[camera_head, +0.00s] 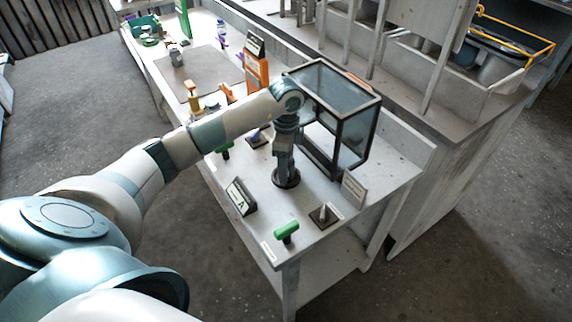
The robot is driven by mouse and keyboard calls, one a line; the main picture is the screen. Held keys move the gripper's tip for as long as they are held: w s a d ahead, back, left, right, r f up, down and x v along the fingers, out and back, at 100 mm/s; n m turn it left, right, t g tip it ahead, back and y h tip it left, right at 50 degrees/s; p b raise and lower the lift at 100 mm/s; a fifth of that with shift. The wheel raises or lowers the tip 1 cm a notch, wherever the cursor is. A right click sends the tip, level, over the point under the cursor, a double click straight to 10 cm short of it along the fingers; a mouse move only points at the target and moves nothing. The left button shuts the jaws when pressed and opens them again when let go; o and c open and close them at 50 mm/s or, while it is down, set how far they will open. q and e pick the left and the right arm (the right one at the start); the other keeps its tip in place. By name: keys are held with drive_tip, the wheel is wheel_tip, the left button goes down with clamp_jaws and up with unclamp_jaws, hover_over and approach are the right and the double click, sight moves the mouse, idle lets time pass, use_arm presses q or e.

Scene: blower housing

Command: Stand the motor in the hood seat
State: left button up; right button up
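A glass-walled hood (352,150) with a dark frame stands on the grey-white bench, toward its back edge. My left arm reaches in from the left, and my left gripper (285,168) points down in front of the hood. It is over a dark round base (291,184) on the bench top. The fingertips are too small and dark to show whether they are open, or whether they hold anything. A small grey upright piece (177,60) stands on the grey mat at the far end; I cannot tell if it is the motor. My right gripper is not in view.
A sign marked A (240,198), a green-handled piece (286,232) and a dark plate with a peg (325,215) stand near the front end. A white label (353,187) is by the hood. An orange stand (256,72) is farther back. The mat (205,75) is mostly clear.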

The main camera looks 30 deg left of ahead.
use_arm(q)
drive_tip(key=shift+r, duration=0.6)
wheel_tip(320, 180, up, 2)
drive_tip(key=shift+r+b, duration=0.25)
drive_tip(key=shift+b, duration=0.4)
wheel_tip(320, 180, up, 3)
drive_tip(key=shift+r+b, duration=0.15)
drive_tip(key=shift+b, duration=0.25)
wheel_tip(320, 180, up, 4)
drive_tip(key=shift+f, duration=0.1)
drive_tip(key=shift+r, duration=0.7)
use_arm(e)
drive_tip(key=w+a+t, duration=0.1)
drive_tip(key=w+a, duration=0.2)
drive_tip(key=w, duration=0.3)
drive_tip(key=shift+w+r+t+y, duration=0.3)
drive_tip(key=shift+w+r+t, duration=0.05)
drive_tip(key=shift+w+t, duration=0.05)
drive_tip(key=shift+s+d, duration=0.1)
